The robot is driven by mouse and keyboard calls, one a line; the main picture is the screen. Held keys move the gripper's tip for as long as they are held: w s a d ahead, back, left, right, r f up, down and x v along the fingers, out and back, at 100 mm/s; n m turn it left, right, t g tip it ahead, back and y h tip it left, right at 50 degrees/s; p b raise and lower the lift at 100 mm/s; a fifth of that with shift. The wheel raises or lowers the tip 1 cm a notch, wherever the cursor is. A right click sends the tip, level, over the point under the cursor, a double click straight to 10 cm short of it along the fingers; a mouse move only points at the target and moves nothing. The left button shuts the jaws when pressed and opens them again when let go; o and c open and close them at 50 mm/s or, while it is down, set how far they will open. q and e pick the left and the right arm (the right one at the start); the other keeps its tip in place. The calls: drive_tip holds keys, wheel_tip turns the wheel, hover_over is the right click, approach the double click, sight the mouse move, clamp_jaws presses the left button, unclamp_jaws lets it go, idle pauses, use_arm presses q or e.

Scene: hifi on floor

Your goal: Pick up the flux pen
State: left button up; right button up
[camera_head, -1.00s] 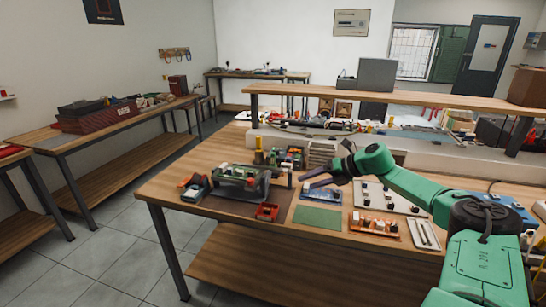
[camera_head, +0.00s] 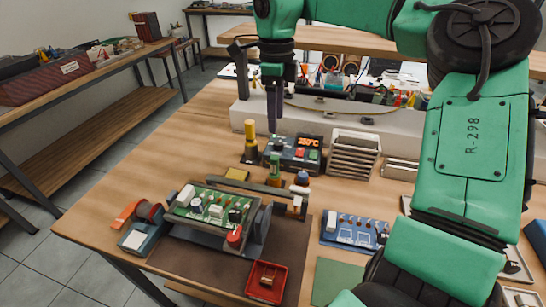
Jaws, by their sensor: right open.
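A slim green upright piece (camera_head: 274,171), which looks like the flux pen, stands behind the circuit board holder (camera_head: 262,232) and in front of the soldering station (camera_head: 302,152). It is small, and I cannot be sure of its identity. My right gripper (camera_head: 273,122) points straight down above and behind it in the picture, apart from it. The fingers overlap each other in this view; the gripper is open, with nothing seen in it. My left gripper is not in view.
A yellow and black upright tool (camera_head: 250,140) stands close left of the station. A small dark-capped bottle (camera_head: 302,179) is right of the green piece. A grey rack (camera_head: 354,157), a blue board (camera_head: 352,231) and a red tray (camera_head: 267,281) lie around.

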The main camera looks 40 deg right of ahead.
hover_over(274, 158)
drive_tip(key=f, duration=0.5)
drive_tip(key=shift+s+d+f, duration=0.15)
drive_tip(key=shift+s+f, duration=0.2)
drive_tip(key=shift+f, duration=0.05)
drive_tip(key=f, duration=0.2)
drive_tip(key=f+p, duration=0.1)
drive_tip(key=f, duration=0.3)
drive_tip(key=shift+w+f+p, duration=0.35)
drive_tip(key=shift+p, duration=0.05)
drive_tip(key=shift+f, duration=0.35)
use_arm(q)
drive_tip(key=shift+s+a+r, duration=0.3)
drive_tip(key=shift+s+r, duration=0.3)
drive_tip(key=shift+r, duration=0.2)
use_arm(e)
clamp_jaws()
